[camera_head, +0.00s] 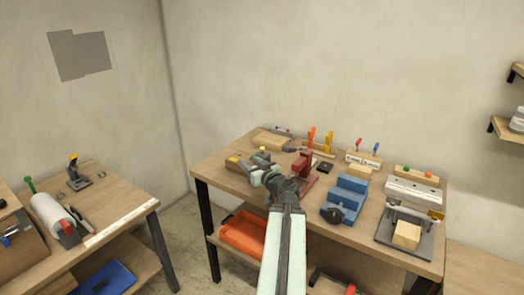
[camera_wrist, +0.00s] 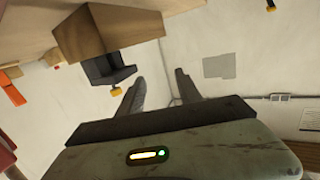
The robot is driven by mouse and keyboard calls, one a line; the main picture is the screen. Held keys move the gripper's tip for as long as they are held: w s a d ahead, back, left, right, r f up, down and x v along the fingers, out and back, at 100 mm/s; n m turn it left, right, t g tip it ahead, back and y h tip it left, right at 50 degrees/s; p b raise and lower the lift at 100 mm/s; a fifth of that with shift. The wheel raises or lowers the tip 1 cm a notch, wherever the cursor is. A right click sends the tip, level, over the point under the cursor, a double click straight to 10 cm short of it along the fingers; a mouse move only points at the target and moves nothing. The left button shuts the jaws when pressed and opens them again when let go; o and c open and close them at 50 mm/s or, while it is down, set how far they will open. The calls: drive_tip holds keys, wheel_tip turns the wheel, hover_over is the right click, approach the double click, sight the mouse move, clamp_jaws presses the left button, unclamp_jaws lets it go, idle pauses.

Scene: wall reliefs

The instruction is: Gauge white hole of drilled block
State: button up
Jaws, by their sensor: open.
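I cannot tell for sure which piece is the drilled block, and no white hole can be made out. A long pale block (camera_head: 412,191) with small dark marks stands at the bench's right. A wooden block with pale labels (camera_head: 362,160) stands left of it, with red and blue handled pieces upright behind. My gripper (camera_head: 257,164) is over the left part of the bench, near a wooden block. In the wrist view my gripper (camera_wrist: 158,90) is open, with nothing between its fingers. A wooden block (camera_wrist: 105,36) and a dark yellow-knobbed piece (camera_wrist: 108,69) lie beyond the fingers.
A blue vise (camera_head: 345,199) and a dark red stand (camera_head: 304,166) are on the workbench (camera_head: 214,166). A grey plate with a wooden block (camera_head: 407,235) is at front right. An orange bin (camera_head: 243,234) sits below. Another bench (camera_head: 130,207) stands left, with floor between.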

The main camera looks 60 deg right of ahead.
drive_tip(key=s+d+r+m+h, duration=0.1)
drive_tip(key=s+d+m+h, duration=0.15)
drive_tip(key=s+d, duration=0.35)
drive_tip(key=shift+n+g+h, duration=0.25)
drive_tip(key=shift+n+g, duration=0.05)
drive_tip(key=shift+n, duration=0.15)
drive_tip(key=x, duration=1.1)
drive_tip(key=shift+w+a+r, duration=0.1)
drive_tip(key=shift+a+r, duration=0.05)
drive_tip(key=shift+r, duration=0.05)
drive_tip(key=shift+c, duration=0.2)
clamp_jaws()
